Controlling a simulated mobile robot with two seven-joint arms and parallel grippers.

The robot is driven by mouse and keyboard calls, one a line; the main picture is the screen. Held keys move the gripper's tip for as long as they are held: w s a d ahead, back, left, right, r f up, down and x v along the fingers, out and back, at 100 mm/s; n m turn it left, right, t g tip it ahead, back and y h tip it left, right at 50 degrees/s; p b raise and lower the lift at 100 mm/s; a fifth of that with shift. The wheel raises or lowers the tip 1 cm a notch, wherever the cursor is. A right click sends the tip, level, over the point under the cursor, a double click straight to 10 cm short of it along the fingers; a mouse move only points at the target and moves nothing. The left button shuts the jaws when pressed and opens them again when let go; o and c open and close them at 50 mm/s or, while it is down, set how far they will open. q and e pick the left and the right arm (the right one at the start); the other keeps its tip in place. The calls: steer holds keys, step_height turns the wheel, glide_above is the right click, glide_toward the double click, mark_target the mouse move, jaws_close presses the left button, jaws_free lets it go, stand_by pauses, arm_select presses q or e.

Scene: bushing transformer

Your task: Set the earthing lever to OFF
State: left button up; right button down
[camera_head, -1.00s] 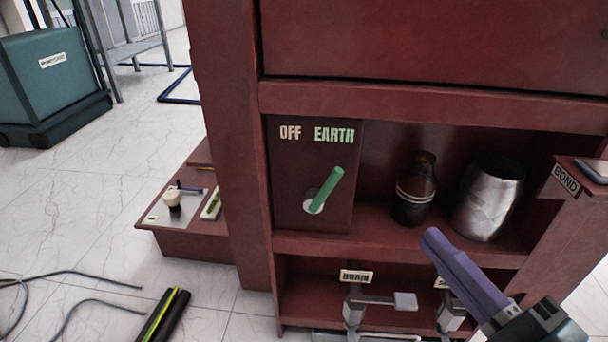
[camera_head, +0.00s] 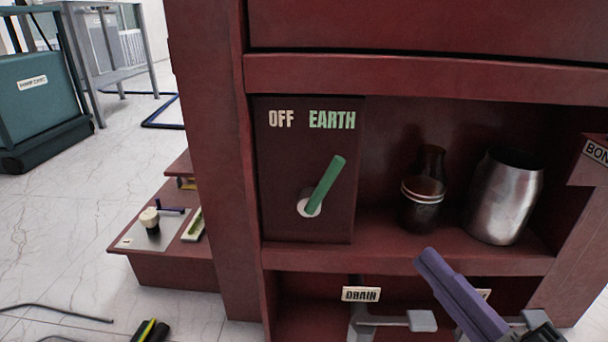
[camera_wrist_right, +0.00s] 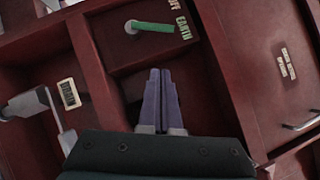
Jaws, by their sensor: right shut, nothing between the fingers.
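The earthing lever (camera_head: 325,184) is a green handle on a pale round hub, on a dark red panel (camera_head: 280,220) in the cabinet. It leans up and right, toward the green word EARTH and away from the pale word OFF. My right gripper (camera_head: 428,262) has purple fingers, shut and empty, below and to the right of the lever, apart from it. In the right wrist view, the shut fingers (camera_wrist_right: 160,75) point toward the panel, and the lever (camera_wrist_right: 153,27) shows beyond the tips. My left gripper is not in view.
A dark brown jar (camera_head: 423,200) and a silver metal pot (camera_head: 503,198) stand on the shelf right of the panel. A lower shelf holds a DRAIN label (camera_head: 361,294) and a grey handle (camera_head: 420,321). A low step with small items (camera_head: 150,230) is at left.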

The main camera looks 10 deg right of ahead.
steer(key=b, duration=0.3)
glide_toward(323, 184)
steer(key=w+d, duration=0.4)
steer(key=w, duration=0.1)
steer(key=shift+w+a+r, duration=0.25)
steer(key=shift+a+r, duration=0.05)
steer(key=shift+a, duration=0.25)
steer(key=shift+w+a+r, duration=0.25)
steer(key=shift+a+r, duration=0.05)
steer(key=shift+a, duration=0.25)
steer(key=shift+w+a+r, duration=0.25)
steer(key=shift+a+r, duration=0.05)
steer(key=shift+a, duration=0.25)
